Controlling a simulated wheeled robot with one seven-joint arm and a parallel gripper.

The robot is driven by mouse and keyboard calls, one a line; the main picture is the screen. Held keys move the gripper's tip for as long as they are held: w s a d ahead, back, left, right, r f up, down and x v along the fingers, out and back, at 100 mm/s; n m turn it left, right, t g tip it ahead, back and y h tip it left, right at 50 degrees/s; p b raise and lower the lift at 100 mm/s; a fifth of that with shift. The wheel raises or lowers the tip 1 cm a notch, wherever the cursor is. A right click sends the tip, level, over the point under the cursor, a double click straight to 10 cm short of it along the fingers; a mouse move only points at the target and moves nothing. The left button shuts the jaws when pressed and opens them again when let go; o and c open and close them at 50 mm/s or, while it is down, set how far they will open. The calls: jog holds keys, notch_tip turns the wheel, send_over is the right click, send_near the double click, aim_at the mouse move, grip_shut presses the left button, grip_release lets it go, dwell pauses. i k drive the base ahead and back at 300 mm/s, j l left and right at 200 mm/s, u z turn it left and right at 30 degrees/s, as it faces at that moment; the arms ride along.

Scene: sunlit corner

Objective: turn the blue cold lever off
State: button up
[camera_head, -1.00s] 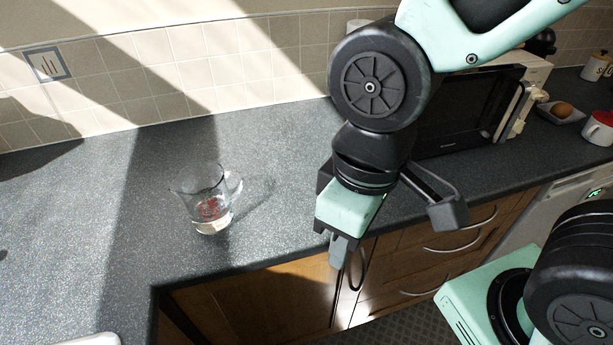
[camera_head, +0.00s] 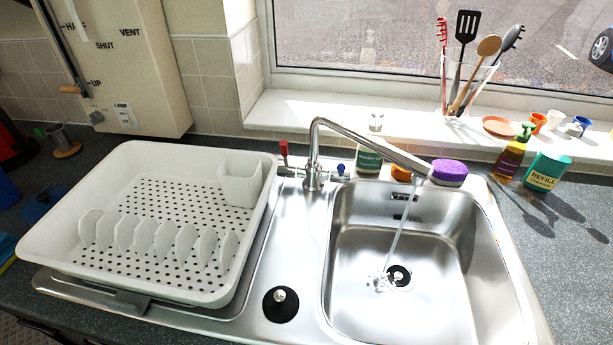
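The blue cold lever (camera_head: 341,169) is a small blue-topped handle on the right side of the chrome tap (camera_head: 313,178). The red lever (camera_head: 284,150) stands up on the tap's left side. The spout reaches right over the sink basin (camera_head: 350,270), and a stream of water (camera_head: 393,240) runs from it to the drain. My gripper is not in view now.
A white dish rack (camera_head: 60,215) fills the left drainer. A black plug (camera_head: 281,304) lies between rack and basin. A green bottle (camera_head: 369,158) and a purple-topped sponge (camera_head: 449,172) stand behind the basin. More bottles (camera_head: 548,171) stand right. The window sill holds utensils.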

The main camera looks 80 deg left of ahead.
aim_at(340, 171)
jog(key=u, duration=2.2)
jog(key=k+l+u, duration=0.2)
jog(key=k, duration=0.3)
jog(key=l, duration=0.1)
